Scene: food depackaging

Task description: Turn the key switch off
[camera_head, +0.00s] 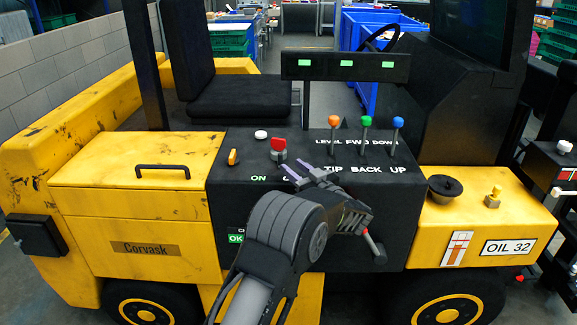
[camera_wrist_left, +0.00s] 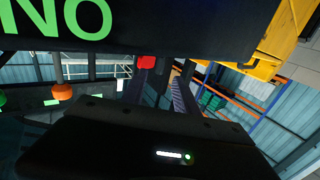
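The key switch (camera_head: 278,146) has a red head on a grey base and stands on the black console top of a yellow forklift. A green ON label (camera_head: 259,178) is in front of it to the left. A second label to the right is mostly hidden by my gripper. My left gripper (camera_head: 291,169) is open, with its purple-padded fingers just in front of and slightly right of the key switch. In the left wrist view the red head (camera_wrist_left: 147,62) shows near the fingertips (camera_wrist_left: 166,66), not clearly between them. My right gripper is not in view.
A white button (camera_head: 260,134) and a yellow switch (camera_head: 233,157) are left of the key switch. Orange (camera_head: 334,121), green (camera_head: 366,121) and blue (camera_head: 398,122) knobbed levers stand to the right. A black bar (camera_head: 345,67) with green lights spans behind the console.

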